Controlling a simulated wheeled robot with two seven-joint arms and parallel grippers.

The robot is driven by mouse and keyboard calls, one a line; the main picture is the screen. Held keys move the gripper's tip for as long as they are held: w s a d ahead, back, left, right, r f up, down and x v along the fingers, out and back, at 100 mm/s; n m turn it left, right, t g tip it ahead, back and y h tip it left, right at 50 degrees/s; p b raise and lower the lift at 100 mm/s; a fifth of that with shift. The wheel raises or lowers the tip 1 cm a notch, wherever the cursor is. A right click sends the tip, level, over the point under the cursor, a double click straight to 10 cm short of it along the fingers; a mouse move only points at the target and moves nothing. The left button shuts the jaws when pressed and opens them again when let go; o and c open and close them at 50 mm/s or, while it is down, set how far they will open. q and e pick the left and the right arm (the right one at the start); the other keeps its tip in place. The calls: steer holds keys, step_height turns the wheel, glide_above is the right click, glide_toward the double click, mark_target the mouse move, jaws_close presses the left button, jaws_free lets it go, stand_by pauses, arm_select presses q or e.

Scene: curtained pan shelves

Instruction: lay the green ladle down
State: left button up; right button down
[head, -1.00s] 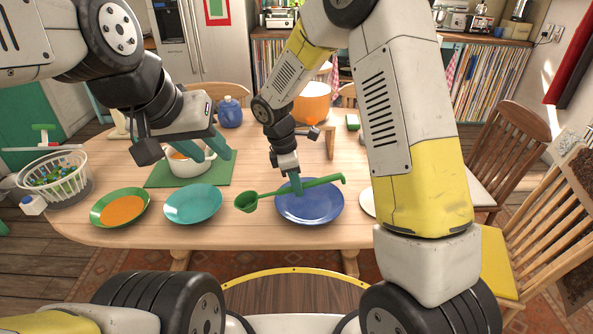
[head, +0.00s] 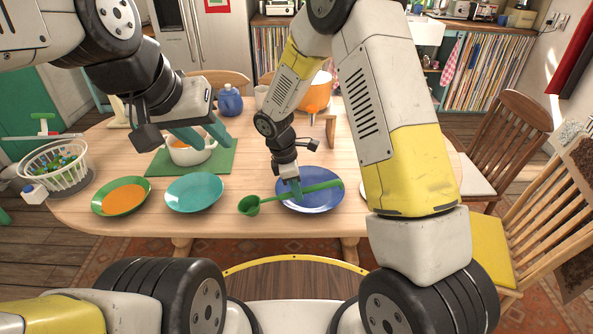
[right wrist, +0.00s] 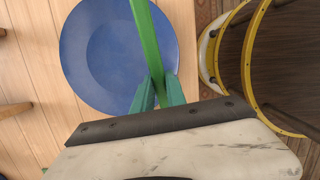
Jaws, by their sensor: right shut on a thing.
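The green ladle (head: 272,199) lies roughly level across the blue plate (head: 325,203) in the head view, its bowl (head: 249,206) past the plate's left rim. My right gripper (head: 296,189) is shut on the handle. In the right wrist view the handle (right wrist: 147,40) runs between the fingertips (right wrist: 159,88), with the blue plate (right wrist: 95,55) behind it. I cannot tell whether the ladle touches the plate. My left gripper (head: 203,135) is open and empty, over the white pot (head: 193,155) in the picture.
The pot stands on a green mat (head: 165,172). A white basket (head: 58,170) is at the table's left end. An orange pot (head: 317,97) stands behind.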

stand_by(0.3)
steer(key=shift+d+f+y, duration=0.25)
steer(key=shift+f+y, duration=0.15)
steer(key=shift+f, duration=0.2)
steer(key=shift+f, duration=0.1)
steer(key=shift+w+d+f+y, duration=0.1)
steer(key=shift+d+f+y, duration=0.15)
steer(key=shift+f+y, duration=0.3)
steer(key=shift+d+f, duration=0.1)
steer(key=shift+f, duration=0.05)
steer(key=c, duration=1.7)
jaws_free()
steer(key=shift+f, duration=0.1)
steer(key=shift+o, duration=0.6)
steer(key=o, duration=0.5)
steer(key=shift+c, duration=0.2)
